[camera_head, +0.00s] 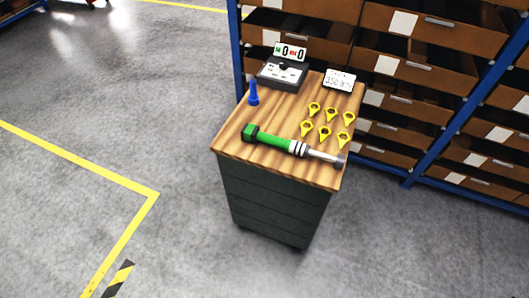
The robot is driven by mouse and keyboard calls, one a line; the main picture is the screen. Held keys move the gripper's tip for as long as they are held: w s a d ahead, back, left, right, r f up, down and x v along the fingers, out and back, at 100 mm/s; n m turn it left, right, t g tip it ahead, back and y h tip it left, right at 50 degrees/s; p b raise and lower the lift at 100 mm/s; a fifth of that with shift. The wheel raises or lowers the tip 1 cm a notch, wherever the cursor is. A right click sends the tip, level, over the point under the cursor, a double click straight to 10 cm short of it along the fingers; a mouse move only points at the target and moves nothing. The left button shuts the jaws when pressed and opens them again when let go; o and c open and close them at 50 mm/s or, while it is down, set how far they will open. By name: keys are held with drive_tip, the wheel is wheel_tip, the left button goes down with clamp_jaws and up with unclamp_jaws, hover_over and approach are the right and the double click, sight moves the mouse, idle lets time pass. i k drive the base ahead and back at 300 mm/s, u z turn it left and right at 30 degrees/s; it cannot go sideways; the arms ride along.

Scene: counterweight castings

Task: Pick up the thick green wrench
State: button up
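The thick green wrench (274,141) lies across the front part of a wooden table top. Its dark green head is at the left and its silver shaft points right, reaching close to the table's right edge. Black and white rings sit between the green handle and the shaft. Nothing covers it. My gripper is not in view.
The wooden top (237,134) sits on a dark drawer cabinet (272,196). A blue piece (253,93), a dark device (283,73) and a display (340,79) stand farther back. Shelves with bins (415,55) stand behind; the left floor is clear.

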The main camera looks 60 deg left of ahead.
sight(250, 133)
drive_tip(key=z, duration=0.05)
drive_tip(key=k, duration=1.85)
drive_tip(key=u, duration=1.45)
drive_tip(key=i, duration=1)
